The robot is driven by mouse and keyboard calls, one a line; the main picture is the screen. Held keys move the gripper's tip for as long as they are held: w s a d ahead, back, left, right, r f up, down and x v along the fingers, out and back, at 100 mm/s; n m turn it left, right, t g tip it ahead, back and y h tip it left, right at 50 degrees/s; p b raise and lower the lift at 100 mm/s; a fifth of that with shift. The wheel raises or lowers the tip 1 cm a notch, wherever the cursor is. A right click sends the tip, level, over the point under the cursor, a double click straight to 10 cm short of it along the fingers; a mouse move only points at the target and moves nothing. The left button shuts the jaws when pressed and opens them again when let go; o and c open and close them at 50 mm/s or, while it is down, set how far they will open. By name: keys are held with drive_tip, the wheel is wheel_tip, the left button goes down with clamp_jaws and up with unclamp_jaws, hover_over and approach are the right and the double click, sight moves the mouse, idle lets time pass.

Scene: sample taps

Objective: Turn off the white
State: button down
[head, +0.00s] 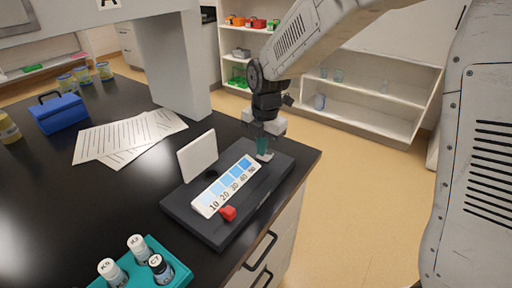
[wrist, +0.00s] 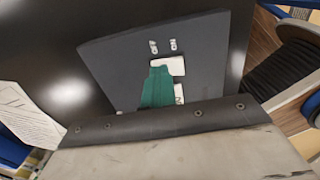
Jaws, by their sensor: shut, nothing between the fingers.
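A dark flat board (head: 227,232) lies on the black bench. On it are an upright white plate (head: 197,156), a blue-shaded scale strip (head: 228,186) numbered 10 to 50, and a red knob (head: 228,213) at the strip's near end. A small white piece (head: 267,157) is at the board's far end. My gripper (head: 262,154), with teal fingers, is shut and empty and points down at this piece. In the wrist view, the fingertips (wrist: 159,69) overlap the white piece (wrist: 174,66), with two small pale marks beyond it. I cannot tell whether they touch.
A teal rack (head: 175,264) with three labelled bottles stands at the near edge. Paper sheets (head: 128,137), a blue box (head: 60,112) and jars are at left. A grey post (head: 176,70) rises behind the board. The bench ends just right of the board.

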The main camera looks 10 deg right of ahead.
sight(270, 157)
drive_tip(key=shift+s+d+f, duration=0.15)
drive_tip(key=shift+s+d, duration=0.5)
drive_tip(key=shift+s, duration=0.05)
wheel_tip(270, 157, up, 14)
drive_tip(key=shift+s+d, duration=0.2)
drive_tip(key=shift+d, duration=0.1)
idle(0.3)
drive_tip(key=shift+w+a+r, duration=0.25)
idle(0.3)
drive_tip(key=f, duration=0.9)
drive_tip(key=w+a+f, duration=0.1)
drive_tip(key=f, duration=0.4)
drive_tip(key=shift+w+a, duration=0.1)
